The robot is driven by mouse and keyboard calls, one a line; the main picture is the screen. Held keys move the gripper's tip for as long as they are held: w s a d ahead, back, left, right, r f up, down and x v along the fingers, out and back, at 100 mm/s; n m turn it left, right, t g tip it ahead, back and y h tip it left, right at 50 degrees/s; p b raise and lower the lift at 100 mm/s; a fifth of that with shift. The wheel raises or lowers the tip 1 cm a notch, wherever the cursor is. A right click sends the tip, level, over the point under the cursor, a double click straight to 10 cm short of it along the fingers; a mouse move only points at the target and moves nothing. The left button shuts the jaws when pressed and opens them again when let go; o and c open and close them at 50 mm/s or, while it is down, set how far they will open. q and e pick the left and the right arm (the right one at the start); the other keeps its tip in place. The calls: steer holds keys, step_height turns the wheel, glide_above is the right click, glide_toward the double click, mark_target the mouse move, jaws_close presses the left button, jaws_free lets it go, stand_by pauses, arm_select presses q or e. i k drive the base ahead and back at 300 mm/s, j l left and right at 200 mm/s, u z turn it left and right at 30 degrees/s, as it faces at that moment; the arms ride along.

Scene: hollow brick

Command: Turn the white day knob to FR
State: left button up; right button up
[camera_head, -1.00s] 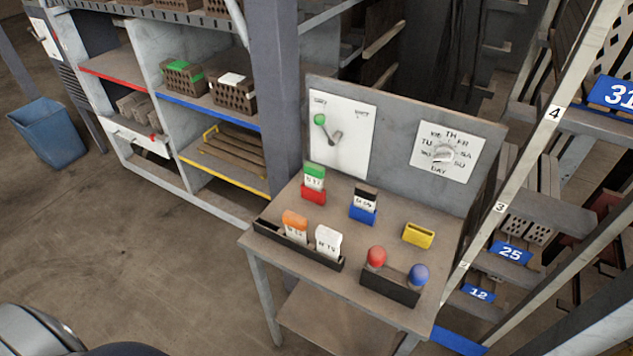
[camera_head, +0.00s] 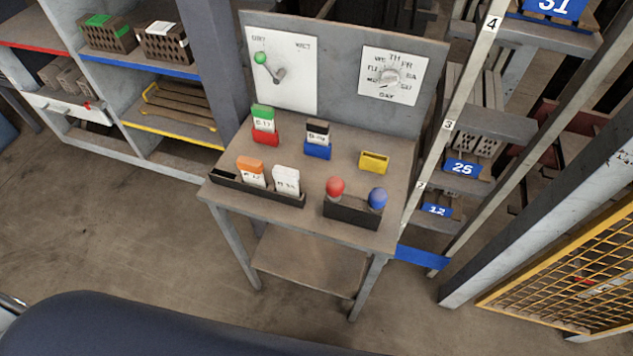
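The white day knob (camera_head: 388,78) sits in the middle of a white dial plate (camera_head: 409,91) on the right of the grey back panel. Day letters ring it, with TH at the top, FR at the upper right and DAY below. Its exact pointing is too small to read for sure. Neither gripper is in the head view. A dark rounded shape at the bottom left looks like part of my own body.
A yellow mesh (camera_head: 580,280) stands at right. The floor in front is clear.

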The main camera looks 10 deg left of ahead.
mark_target(390, 77)
steer(key=k+j+u, duration=0.1)
steer(key=j, duration=0.65)
steer(key=j+u, duration=0.1)
steer(key=j, duration=0.65)
steer(key=k, duration=0.05)
